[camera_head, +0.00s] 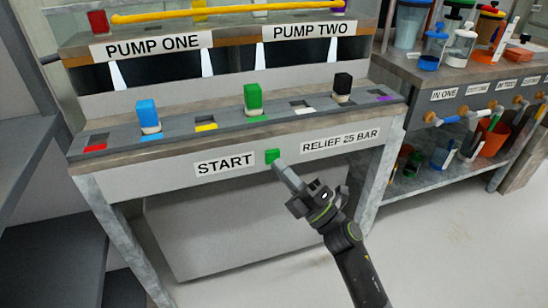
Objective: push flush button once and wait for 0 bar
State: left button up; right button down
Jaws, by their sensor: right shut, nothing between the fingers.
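A small green button (272,156) sits on the front face of the bench, between the label START (224,164) and the label RELIEF 25 BAR (340,141). No label reading "flush" shows. My right gripper (280,168) is shut and empty, with its fingertips at the lower right edge of the green button. I cannot tell whether they touch it. My left gripper is out of view. No pressure reading can be made out.
The bench shelf holds a blue block (148,115), a green block (253,99) and a black block (342,86) beside coloured slots. Labels PUMP ONE (152,46) and PUMP TWO (308,30) are above. A side bench (430,82) with containers stands right. The floor in front is clear.

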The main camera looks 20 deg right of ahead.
jog(key=s+p, duration=0.2)
jog(key=s, duration=0.4)
dwell(0.3)
jog(key=shift+d, duration=0.1)
dwell(0.6)
